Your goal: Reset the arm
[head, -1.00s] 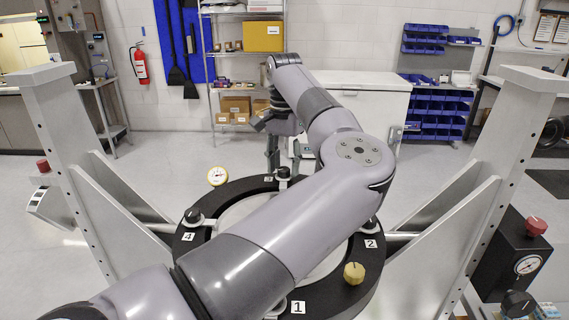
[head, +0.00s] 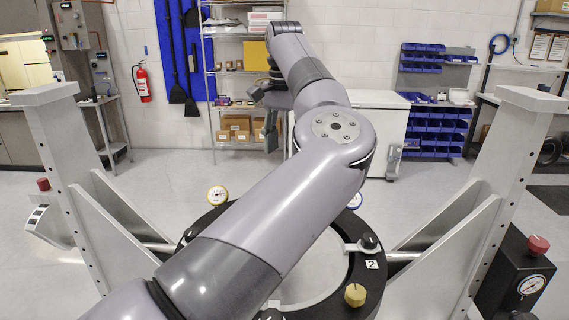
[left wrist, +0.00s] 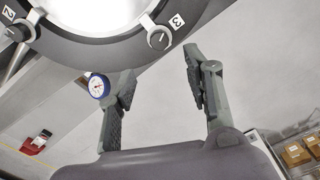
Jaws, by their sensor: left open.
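My left arm (head: 270,215) stretches from the bottom left across the round mirror fixture and bends at a grey elbow joint. My left gripper (head: 268,134) hangs beyond the far side of the fixture, partly hidden by the arm. In the left wrist view its two dark fingers (left wrist: 160,68) are spread apart with nothing between them. The black fixture ring (head: 370,282) lies below the arm, with a clamp by label 2 and a yellow knob (head: 355,295). In the left wrist view the ring (left wrist: 100,50) is beside the fingers, apart from them. My right gripper is out of view.
Grey uprights (head: 75,150) and (head: 495,180) flank the ring. A black gauge box (head: 510,270) is at right. Shelves and a white cabinet (head: 380,110) are behind; floor between is clear.

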